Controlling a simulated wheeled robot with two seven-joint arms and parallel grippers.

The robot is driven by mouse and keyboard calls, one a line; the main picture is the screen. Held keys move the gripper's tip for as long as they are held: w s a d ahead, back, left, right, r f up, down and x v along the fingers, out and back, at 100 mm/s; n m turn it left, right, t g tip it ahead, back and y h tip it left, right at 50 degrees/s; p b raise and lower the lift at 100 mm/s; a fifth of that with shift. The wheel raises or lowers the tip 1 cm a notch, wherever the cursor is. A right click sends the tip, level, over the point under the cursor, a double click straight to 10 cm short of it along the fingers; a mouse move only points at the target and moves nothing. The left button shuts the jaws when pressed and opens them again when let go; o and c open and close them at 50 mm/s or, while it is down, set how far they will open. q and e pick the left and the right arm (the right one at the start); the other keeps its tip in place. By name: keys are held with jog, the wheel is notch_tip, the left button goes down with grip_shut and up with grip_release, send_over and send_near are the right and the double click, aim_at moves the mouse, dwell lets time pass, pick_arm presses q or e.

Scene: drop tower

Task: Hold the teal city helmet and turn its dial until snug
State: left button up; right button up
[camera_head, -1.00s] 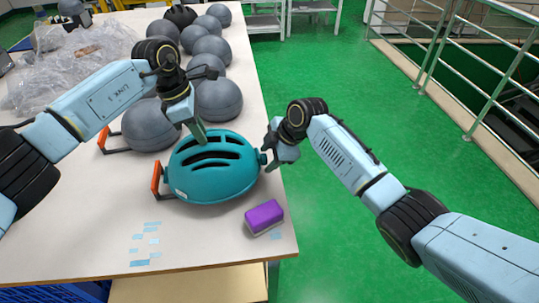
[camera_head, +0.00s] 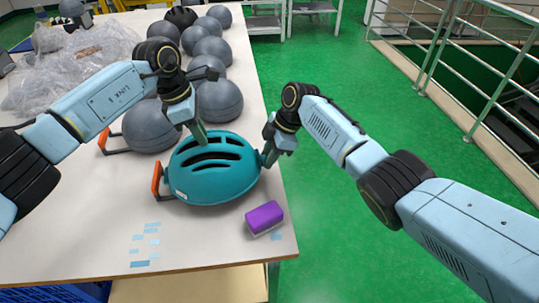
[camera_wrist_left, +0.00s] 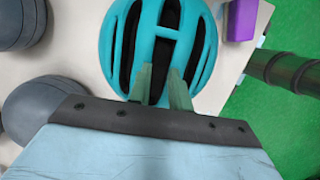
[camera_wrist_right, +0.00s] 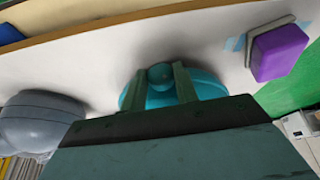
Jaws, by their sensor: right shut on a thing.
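The teal helmet (camera_head: 215,182) sits on the table with its vents up; it also shows in the left wrist view (camera_wrist_left: 200,55). My left gripper (camera_head: 203,143) reaches down to its top. In the left wrist view its fingers (camera_wrist_left: 162,70) are apart over the vents; whether they pinch a rib is unclear. My right gripper (camera_head: 268,160) is at the helmet's right end. In the right wrist view its fingers (camera_wrist_right: 158,68) are shut on the round teal dial (camera_wrist_right: 160,77). The head view hardly shows the dial behind the fingers.
A purple block (camera_head: 264,217) on a pale base lies near the table's front right corner. An orange-handled clamp (camera_head: 157,181) is at the helmet's left side. Several grey domes (camera_head: 218,100) and crumpled clear plastic (camera_head: 75,65) lie behind. Blue tape pieces (camera_head: 145,240) mark clear table in front.

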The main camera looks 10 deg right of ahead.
jog(key=shift+w+d+f+g, duration=0.1)
jog(key=shift+w+g, duration=0.05)
jog(key=shift+g, duration=0.65)
jog(key=o, duration=1)
jog(key=shift+s, duration=0.2)
jog(key=shift+w, duration=0.1)
jog(key=shift+r, duration=0.35)
jog(key=v, duration=1.1)
jog(key=shift+r, duration=0.25)
